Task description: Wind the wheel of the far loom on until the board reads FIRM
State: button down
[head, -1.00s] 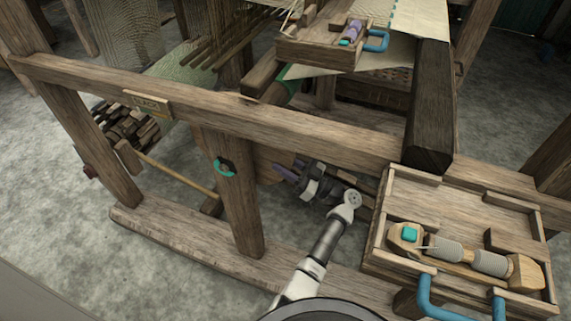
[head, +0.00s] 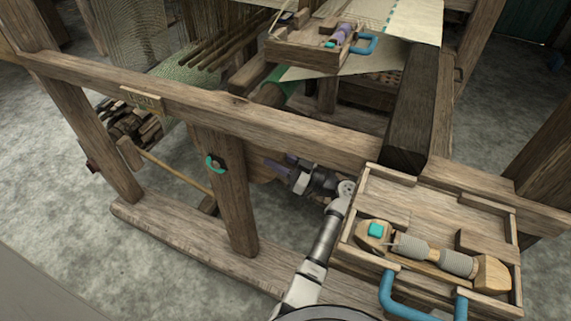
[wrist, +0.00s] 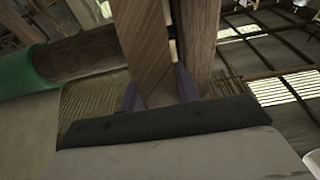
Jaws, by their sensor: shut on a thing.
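My gripper (head: 274,165) reaches behind the loom's front rail, right of the upright post. In the wrist view its two purple fingers (wrist: 158,92) are shut on a flat wooden piece (wrist: 147,45) that stands between them. This looks like part of the wheel. In the head view a brown wooden edge of it (head: 258,164) shows beside the fingers; the post, rail and my gripper hide the rest. A small plaque (head: 143,101) with lettering sits on the rail at left. Its word is too small to read surely.
A wooden tray (head: 350,240) with blue handles and a bobbin shuttle (head: 433,254) lies close to my arm's right. A smaller tray (head: 310,52) sits at the back. The post (head: 232,205) carries a teal ring (head: 215,163). A green roller (wrist: 32,68) shows in the wrist view.

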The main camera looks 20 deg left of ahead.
jog(key=shift+d+r+h, duration=0.25)
jog(key=shift+r+h, duration=0.25)
jog(key=shift+r, duration=0.15)
jog(key=shift+a+r+h, duration=0.2)
jog(key=shift+r+h, duration=0.25)
jog(key=shift+h, duration=0.05)
jog(key=c, duration=1)
grip_release()
